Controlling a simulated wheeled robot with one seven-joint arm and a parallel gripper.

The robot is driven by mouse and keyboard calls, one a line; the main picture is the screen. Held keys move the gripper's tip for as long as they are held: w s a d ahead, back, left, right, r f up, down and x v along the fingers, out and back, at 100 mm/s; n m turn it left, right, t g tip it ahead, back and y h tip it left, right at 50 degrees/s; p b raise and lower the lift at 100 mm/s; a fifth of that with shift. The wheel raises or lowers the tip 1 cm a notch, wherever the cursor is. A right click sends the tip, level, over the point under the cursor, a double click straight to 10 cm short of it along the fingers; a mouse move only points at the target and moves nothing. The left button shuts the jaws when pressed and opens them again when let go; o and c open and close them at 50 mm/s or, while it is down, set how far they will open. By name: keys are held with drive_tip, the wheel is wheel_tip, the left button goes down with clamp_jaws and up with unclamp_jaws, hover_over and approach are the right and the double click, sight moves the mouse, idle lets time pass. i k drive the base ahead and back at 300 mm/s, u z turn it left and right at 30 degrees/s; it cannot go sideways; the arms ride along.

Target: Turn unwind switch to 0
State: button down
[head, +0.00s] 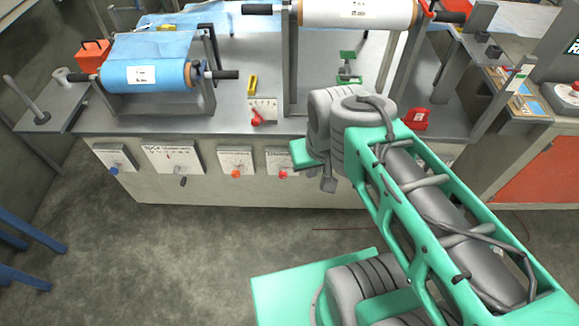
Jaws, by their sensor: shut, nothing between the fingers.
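Several white dial panels with knobs line the machine's front: one with a blue knob (113,170), a wide one with a dark lever knob (183,181), one with an orange knob (235,173) and one with a red knob (283,174). Another panel with a red pointer switch (257,117) stands on the machine's top. The labels are too small to read, so I cannot tell which is the unwind switch or its setting. My gripper (328,186) is shut and empty, pointing down in front of the machine face, right of the red knob and apart from it. My wrist partly hides it.
A red box (92,53) stands at the back left, and blue legs (22,262) at the left edge. The floor before the left panels is clear.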

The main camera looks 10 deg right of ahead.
sight(282, 175)
drive_tip(key=u, duration=0.4)
drive_tip(key=k, duration=0.4)
drive_tip(key=u, duration=1.3)
